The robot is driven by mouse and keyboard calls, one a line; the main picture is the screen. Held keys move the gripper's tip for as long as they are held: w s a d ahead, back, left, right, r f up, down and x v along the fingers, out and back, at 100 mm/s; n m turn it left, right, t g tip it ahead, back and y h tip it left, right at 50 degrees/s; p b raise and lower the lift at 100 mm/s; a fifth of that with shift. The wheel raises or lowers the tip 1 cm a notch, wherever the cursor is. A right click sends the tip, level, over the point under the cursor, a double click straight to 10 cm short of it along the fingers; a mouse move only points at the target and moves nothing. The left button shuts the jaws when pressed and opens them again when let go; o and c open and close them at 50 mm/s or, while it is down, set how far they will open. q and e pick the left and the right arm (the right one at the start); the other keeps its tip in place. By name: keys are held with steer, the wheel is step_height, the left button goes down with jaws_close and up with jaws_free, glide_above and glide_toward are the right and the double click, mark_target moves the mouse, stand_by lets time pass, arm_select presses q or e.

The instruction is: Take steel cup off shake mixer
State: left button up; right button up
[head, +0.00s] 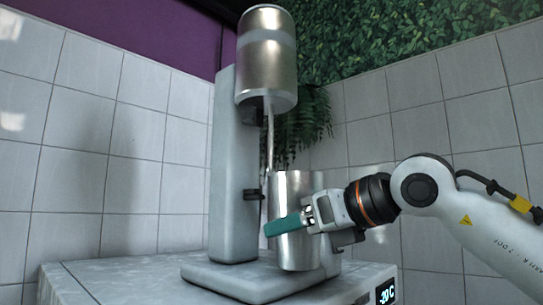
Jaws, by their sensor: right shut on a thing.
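The shake mixer (233,165) stands on the grey counter, with a pale upright column, a metallic motor head at the top and a flat base. The steel cup (297,187) is upright below the motor head, over the mixer's base. The thin mixer rod (270,135) runs down from the head toward the cup's rim; its lower end is hidden. My right gripper (293,226) comes in from the right and is shut on the steel cup, with a teal finger across its front. I cannot tell whether the cup's bottom touches the base. My left gripper is not in view.
The grey counter (115,277) has free room left of the mixer. A display reading about -20 C (386,292) is on its front at the right. Tiled walls (100,120) stand close behind, with hanging green plants (305,125) behind the mixer.

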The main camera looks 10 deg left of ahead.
steer(key=s+d+b, duration=0.4)
steer(key=s+d, duration=0.2)
steer(key=d, duration=0.3)
stand_by(0.8)
steer(key=shift+a, duration=0.15)
stand_by(0.3)
steer(key=shift+w+a+f, duration=0.1)
steer(key=shift+w+a, duration=0.2)
steer(key=shift+a, duration=0.35)
steer(key=shift+p, duration=0.3)
